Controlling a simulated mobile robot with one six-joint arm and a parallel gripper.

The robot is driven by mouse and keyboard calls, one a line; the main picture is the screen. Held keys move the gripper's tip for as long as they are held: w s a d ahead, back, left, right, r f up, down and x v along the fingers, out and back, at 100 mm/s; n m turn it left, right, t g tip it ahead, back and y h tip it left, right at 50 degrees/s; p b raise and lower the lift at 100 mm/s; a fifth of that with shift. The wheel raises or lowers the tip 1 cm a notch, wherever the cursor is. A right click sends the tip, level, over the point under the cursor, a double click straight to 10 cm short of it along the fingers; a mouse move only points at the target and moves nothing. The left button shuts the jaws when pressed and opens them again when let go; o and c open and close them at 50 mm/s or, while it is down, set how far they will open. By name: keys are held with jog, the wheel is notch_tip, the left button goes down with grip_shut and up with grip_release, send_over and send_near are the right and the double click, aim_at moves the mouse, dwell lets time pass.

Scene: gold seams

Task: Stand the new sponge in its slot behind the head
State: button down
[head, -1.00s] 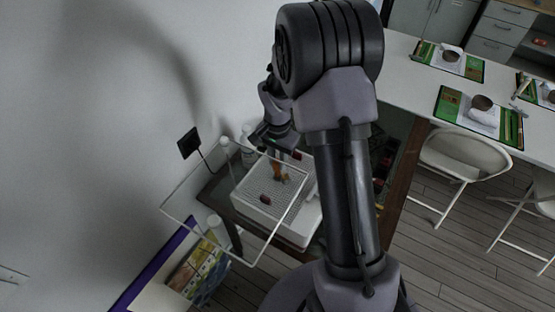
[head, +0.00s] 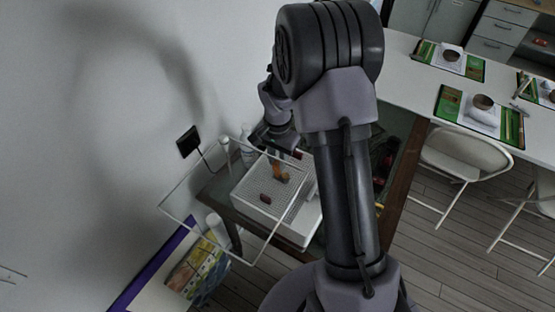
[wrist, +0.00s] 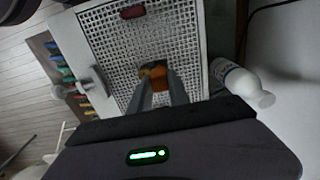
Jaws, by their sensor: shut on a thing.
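My gripper (wrist: 155,88) is shut on a small orange-brown piece (wrist: 153,72), which looks to be the sponge. The fingertips cover part of it. In the head view the piece (head: 280,173) shows below my gripper (head: 279,152), over the white perforated grid (head: 254,187). I cannot tell whether it touches the grid (wrist: 185,40). A small dark red block (head: 265,198) lies on the grid, apart from the held piece; it also shows at the top of the wrist view (wrist: 132,12). I cannot make out the slot or the head.
A thin white frame (head: 183,226) stands in front of the grid, near the wall. A white bottle (wrist: 240,82) is beside the grid. Several coloured items (wrist: 68,75) lie on the other side. A black wall socket (head: 188,142) has a cable. A folding chair (head: 460,160) stands right.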

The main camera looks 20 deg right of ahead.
jog(key=shift+f+b, duration=1.05)
jog(key=shift+f, duration=0.25)
dwell(0.4)
jog(key=c, duration=1.1)
grip_release()
jog(key=shift+c, duration=0.2)
jog(key=shift+r+p, duration=2.5)
jog(key=shift+r, duration=1.1)
jog(key=shift+f, duration=0.1)
